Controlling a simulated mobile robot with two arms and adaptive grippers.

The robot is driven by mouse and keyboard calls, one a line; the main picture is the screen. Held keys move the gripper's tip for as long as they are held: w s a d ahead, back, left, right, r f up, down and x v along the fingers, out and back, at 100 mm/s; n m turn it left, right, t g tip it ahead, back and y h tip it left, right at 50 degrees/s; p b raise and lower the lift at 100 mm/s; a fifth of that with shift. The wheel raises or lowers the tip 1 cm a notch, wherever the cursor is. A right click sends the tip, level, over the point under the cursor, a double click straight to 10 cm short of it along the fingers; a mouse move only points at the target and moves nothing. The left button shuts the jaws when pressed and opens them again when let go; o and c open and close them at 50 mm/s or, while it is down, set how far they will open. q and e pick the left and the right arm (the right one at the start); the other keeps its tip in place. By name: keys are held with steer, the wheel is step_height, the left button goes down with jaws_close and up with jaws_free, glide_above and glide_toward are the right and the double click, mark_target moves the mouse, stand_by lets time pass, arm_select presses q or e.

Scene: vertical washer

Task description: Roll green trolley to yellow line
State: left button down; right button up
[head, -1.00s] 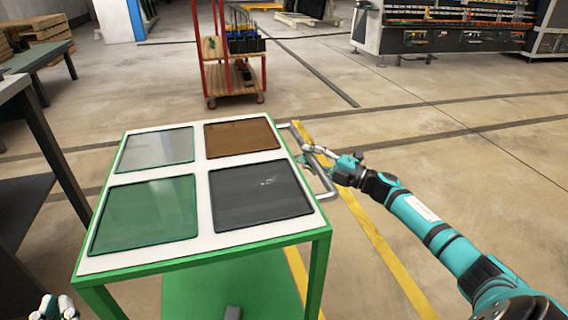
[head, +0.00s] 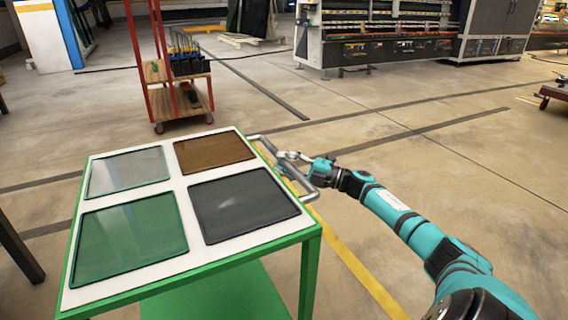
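The green trolley (head: 285,240) stands in the lower left, with a white top that holds clear, brown, green and dark glass panes. Its grey tubular handle (head: 311,190) sticks out on the right side. My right gripper (head: 288,162) is at this handle, its fingers closed around the bar. The yellow line (head: 360,270) runs along the floor to the right of the trolley, passing under the handle and my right arm. The trolley's wheels are out of view, and its top hides part of the line. My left gripper is not in view.
A red-framed cart (head: 183,104) with a wooden deck stands beyond the trolley. A long machine (head: 390,35) stands at the back. A dark table leg (head: 18,250) shows at the left edge. The floor to the right is mostly clear.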

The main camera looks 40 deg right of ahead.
steer(key=o, duration=0.4)
steer(key=shift+r, duration=0.1)
steer(key=shift+s+f, duration=0.15)
steer(key=shift+f, duration=0.05)
steer(key=v, duration=1.1)
steer(key=shift+s+d+r, duration=0.1)
steer(key=shift+s+d, duration=0.15)
steer(key=shift+s, duration=0.05)
